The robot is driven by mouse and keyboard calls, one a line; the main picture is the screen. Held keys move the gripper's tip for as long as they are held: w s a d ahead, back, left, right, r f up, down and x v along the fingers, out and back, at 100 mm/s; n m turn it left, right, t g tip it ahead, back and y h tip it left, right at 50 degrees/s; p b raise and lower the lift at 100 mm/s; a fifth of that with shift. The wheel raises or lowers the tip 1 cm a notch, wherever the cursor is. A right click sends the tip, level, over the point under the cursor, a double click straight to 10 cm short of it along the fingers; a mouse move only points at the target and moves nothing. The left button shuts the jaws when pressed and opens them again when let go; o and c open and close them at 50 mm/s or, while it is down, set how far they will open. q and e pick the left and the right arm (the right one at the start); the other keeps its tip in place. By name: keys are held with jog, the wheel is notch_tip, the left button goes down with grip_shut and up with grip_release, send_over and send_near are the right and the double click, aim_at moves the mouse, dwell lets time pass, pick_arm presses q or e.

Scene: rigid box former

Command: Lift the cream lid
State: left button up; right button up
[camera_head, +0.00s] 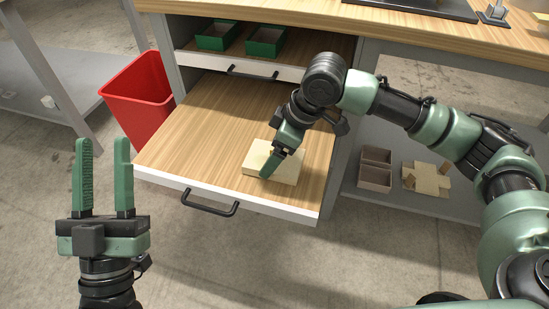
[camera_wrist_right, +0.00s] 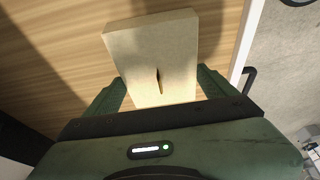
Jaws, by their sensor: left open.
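The cream lid (camera_head: 288,174) is a pale, flat, square piece over the wooden surface of the pulled-out drawer, partly covered by my right gripper (camera_head: 268,165). In the right wrist view the lid (camera_wrist_right: 155,45) shows a dark slot near its close edge. The right gripper's fingers (camera_wrist_right: 160,80) stand wide apart, one along each side of the lid. I cannot tell whether they press on it or leave small gaps. My left gripper (camera_head: 103,145) is open and empty, over the floor left of the drawer.
The drawer (camera_head: 185,125) has a dark front handle (camera_head: 210,203). A red bin (camera_head: 137,100) stands left of it. Green trays (camera_head: 265,42) lie in the upper drawer. Brown boxes (camera_head: 375,168) and a cream flat piece (camera_head: 427,180) are on the lower shelf at right.

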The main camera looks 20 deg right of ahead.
jog(key=c, duration=0.3)
jog(key=shift+r, duration=0.15)
